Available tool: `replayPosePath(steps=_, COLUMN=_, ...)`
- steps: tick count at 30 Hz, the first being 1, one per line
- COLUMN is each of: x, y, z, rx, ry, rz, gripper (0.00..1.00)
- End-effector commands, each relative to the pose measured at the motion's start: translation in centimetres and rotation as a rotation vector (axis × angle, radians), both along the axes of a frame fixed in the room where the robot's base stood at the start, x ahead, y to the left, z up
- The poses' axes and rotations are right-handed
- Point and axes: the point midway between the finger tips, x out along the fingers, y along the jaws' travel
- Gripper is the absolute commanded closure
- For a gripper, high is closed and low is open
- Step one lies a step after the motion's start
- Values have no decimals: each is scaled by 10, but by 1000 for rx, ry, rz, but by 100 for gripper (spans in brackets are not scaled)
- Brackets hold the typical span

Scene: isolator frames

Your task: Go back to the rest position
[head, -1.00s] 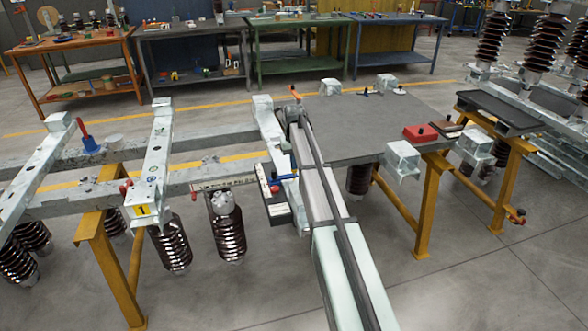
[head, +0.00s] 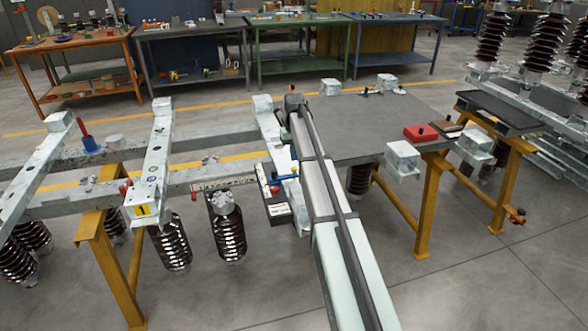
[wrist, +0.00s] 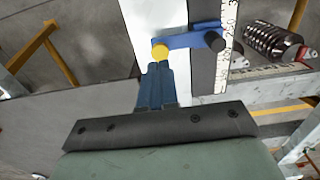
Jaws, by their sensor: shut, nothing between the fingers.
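My gripper (wrist: 157,88) shows in the wrist view with its two narrow blue-grey fingers together and nothing between them. Just beyond the fingertips is a blue handle (wrist: 190,41) with a yellow round end (wrist: 160,51) and a dark round end. Whether the fingertips touch the yellow end, I cannot tell. The handle lies by a pale frame beam and a marked scale (wrist: 228,45). In the head view a blue handle (head: 287,177) shows just left of my arm. My gripper's fingers cannot be made out there.
Grey steel beams (head: 70,203) on yellow trestles (head: 113,270) carry brown ribbed insulators (head: 229,235). A dark tabletop (head: 385,120) with a red box (head: 420,133) lies right of my arm. Workbenches (head: 190,35) stand behind. The floor at the lower right is clear.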

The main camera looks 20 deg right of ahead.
Motion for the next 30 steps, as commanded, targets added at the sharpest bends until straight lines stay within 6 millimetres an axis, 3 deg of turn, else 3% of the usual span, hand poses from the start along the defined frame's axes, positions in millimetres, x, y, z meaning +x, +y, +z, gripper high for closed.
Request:
replayPosePath(steps=5, x=4, y=10, z=-2, rx=-16, ry=-11, rz=33, gripper=100)
replayPosePath(steps=8, x=14, y=32, z=-5, rx=-59, ry=-39, rz=111, gripper=100)
replayPosePath(steps=15, x=45, y=119, z=-14, rx=-238, ry=-149, rz=435, gripper=100)
replayPosePath(steps=20, x=54, y=173, z=-26, rx=-345, ry=-201, rz=630, gripper=100)
replayPosePath(steps=24, x=43, y=207, z=-60, rx=-411, ry=-217, rz=765, gripper=100)
replayPosePath(steps=30, x=10, y=212, z=-122, rx=-413, ry=-184, rz=807, gripper=100)
